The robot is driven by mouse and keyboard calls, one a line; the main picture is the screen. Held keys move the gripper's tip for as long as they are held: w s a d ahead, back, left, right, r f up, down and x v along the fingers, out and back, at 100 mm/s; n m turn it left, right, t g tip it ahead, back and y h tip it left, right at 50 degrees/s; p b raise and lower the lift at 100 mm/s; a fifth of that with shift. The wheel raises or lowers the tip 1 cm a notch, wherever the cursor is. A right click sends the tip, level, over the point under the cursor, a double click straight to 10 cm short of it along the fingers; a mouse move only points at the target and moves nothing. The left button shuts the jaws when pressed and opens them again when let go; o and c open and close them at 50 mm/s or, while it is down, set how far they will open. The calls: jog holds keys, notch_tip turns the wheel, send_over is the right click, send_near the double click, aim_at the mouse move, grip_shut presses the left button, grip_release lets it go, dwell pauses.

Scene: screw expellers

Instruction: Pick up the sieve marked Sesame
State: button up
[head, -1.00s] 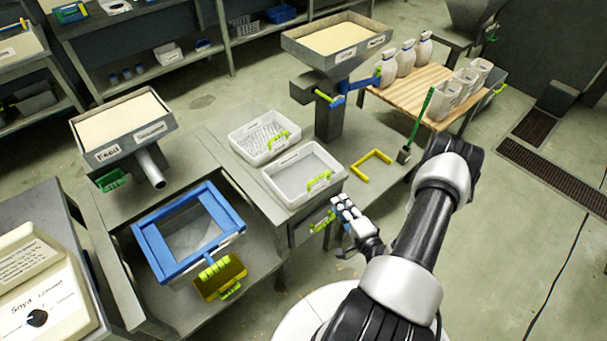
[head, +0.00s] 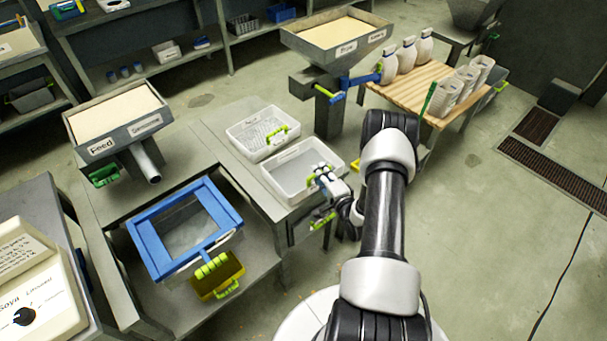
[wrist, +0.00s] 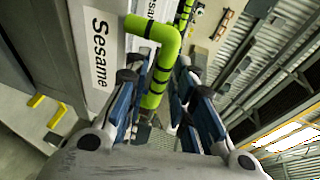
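In the wrist view a label reading "Sesame" (wrist: 99,50) sits on a pale wall with a bright green handle (wrist: 154,88) beside it. My gripper (wrist: 162,80) is open, with its blue-padded fingers on either side of this handle and a gap still showing. In the head view my gripper (head: 319,173) is at the right end of the front white sieve (head: 290,170), over its green handle. The sieve rests on the grey table; its label is too small to read there, and its right end is partly hidden by my gripper.
A second white sieve (head: 252,134) with a green handle lies just behind. A blue-framed box (head: 150,246) stands at the left. The hopper on a post (head: 334,118) and wooden table with bottles (head: 416,92) are behind. Open floor lies at the right.

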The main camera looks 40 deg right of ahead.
jog(key=shift+w+d+f, duration=0.15)
jog(key=shift+w, duration=0.5)
jog(key=shift+c, duration=0.3)
grip_shut()
